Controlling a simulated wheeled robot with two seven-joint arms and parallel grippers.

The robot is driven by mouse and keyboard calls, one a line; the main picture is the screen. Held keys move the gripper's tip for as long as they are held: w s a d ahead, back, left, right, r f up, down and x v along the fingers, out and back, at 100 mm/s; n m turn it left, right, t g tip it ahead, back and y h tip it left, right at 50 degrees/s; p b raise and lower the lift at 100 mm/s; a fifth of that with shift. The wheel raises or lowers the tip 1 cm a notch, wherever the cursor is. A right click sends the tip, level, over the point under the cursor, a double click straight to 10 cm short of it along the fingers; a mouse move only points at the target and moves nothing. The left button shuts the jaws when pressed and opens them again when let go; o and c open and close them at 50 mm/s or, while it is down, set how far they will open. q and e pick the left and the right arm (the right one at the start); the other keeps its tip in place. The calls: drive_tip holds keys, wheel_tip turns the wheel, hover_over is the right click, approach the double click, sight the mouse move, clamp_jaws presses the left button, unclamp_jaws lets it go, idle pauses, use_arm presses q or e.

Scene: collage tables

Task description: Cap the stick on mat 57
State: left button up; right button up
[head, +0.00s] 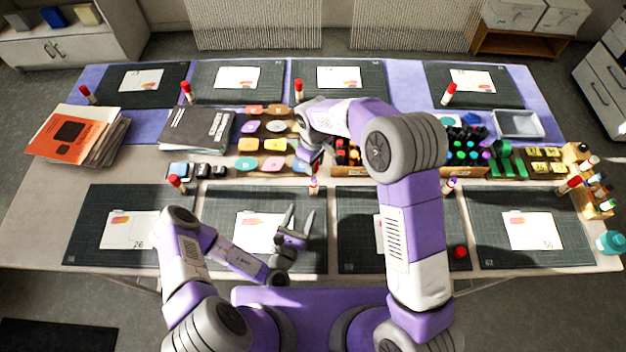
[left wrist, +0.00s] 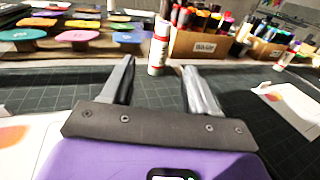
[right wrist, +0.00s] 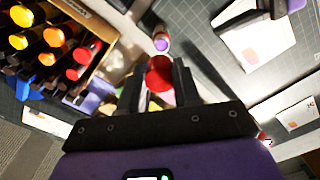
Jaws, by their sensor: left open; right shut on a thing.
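A glue stick (head: 314,187) without a red cap stands upright at the back edge of the second front mat (head: 318,255); it also shows in the left wrist view (left wrist: 158,50). In the right wrist view its purple top (right wrist: 161,42) shows beyond the fingers. My right gripper (head: 315,158) is shut on a red cap (right wrist: 160,75), above the stick and apart from it. My left gripper (head: 301,212) is open and empty over the second mat, its fingers toward the stick but not around it. I cannot read the number 57 on any mat.
Another uncapped stick (head: 449,186) stands behind the third front mat, where a loose red cap (head: 460,252) lies. Marker boxes (left wrist: 200,45) stand close behind the near stick. Coloured pads (head: 246,164) lie to its left. Other sticks wear red caps (head: 175,180).

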sight(312, 189)
use_arm(q)
drive_tip(key=shift+s, duration=0.2)
drive_tip(key=shift+w, duration=0.1)
drive_tip(key=x, duration=1.2)
drive_tip(key=shift+d, duration=0.1)
clamp_jaws()
